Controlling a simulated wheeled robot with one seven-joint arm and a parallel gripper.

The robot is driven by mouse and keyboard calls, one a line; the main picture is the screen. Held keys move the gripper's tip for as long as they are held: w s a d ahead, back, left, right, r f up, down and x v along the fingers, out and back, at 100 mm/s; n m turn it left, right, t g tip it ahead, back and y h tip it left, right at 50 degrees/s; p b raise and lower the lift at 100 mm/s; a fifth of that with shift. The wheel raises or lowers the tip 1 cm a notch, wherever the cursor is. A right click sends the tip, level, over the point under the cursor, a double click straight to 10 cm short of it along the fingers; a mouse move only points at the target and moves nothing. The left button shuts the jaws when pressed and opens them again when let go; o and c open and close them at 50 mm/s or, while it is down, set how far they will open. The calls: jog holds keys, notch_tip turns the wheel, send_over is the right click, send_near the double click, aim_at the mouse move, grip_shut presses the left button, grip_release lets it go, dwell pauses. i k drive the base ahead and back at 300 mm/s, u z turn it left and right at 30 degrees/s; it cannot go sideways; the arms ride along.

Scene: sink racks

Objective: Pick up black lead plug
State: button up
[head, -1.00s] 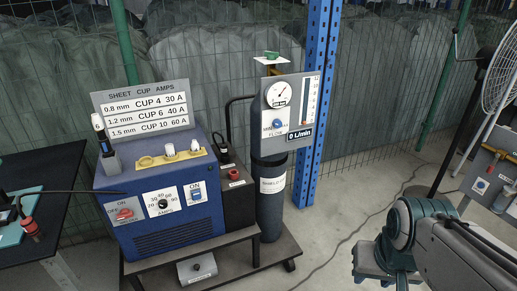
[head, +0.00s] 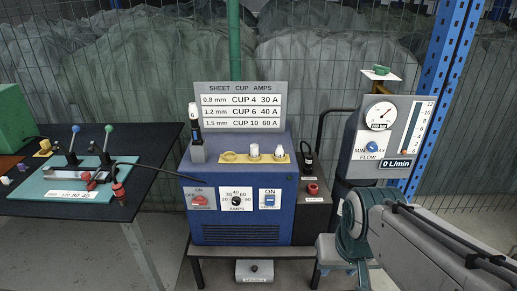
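A black upright plug-like piece (head: 307,160) stands on the dark box at the right side of the blue welding machine. I take it for the black lead plug, but it is small and its label cannot be read. A red plug or socket (head: 312,188) is just below it on the same dark box. A black lead (head: 150,168) runs from the machine's left side to the left table, near a red connector (head: 119,190). My arm reaches in from the lower right, in front of the gas unit. I see no gripper fingers.
The blue welding machine (head: 240,205) stands on a low cart with a foot pedal (head: 254,271) beneath. The gas gauge panel (head: 385,140) and blue post (head: 440,80) are at right. A dark table (head: 30,207) with a teal plate (head: 65,185) is at left.

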aim_at(309, 159)
jog(key=u, duration=0.25)
jog(key=i, duration=1.3)
jog(key=z, duration=0.6)
